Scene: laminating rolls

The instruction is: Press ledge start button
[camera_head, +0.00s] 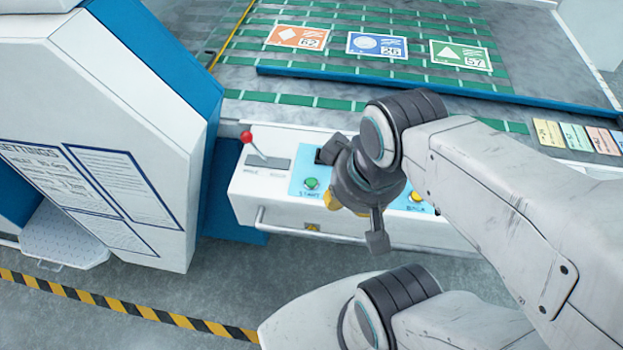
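The ledge (270,208) is a white console front with a light blue panel. A small green button (311,183) labelled START sits on the panel's left part and is in plain view. An orange-yellow button (416,196) labelled BACK sits at the right. My gripper (354,198) is dark grey and hangs over the panel, just right of the green button and apart from it in the picture. Its fingers look spread, one toward the upper left and one toward the lower right, with nothing seen between them. It hides the middle of the panel. Its height above the panel is unclear.
A red-knobbed lever (248,138) stands left of the panel. A white and blue machine housing (100,130) with printed sheets fills the left. A handle rail (290,230) runs along the ledge front. Three picture cards (378,46) lie behind a blue bar (440,85).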

